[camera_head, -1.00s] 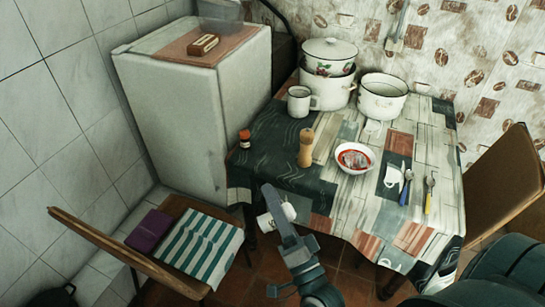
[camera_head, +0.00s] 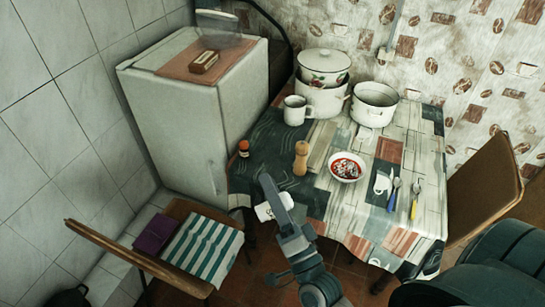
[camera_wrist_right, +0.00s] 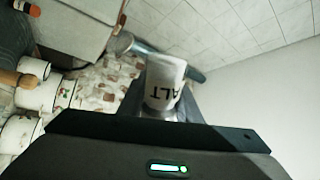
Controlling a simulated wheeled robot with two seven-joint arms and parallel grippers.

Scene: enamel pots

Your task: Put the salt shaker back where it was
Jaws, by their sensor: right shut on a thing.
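The salt shaker (camera_head: 264,212) is white; part of its dark lettering shows in the right wrist view (camera_wrist_right: 163,80). My right gripper (camera_head: 268,195) is shut on it and holds it in the air at the near left edge of the table (camera_head: 340,215). The gripper partly hides the shaker in the head view. In the right wrist view the shaker sits between the fingers (camera_wrist_right: 165,95). My left gripper is not in view.
On the table stand a wooden mill (camera_head: 301,160), a red-capped jar (camera_head: 244,148), a white mug (camera_head: 295,111), a bowl (camera_head: 347,178), an enamel pot (camera_head: 374,106) and cutlery (camera_head: 415,198). A chair with a striped cloth (camera_head: 203,250) is at left. Dark cloth near the mill is clear.

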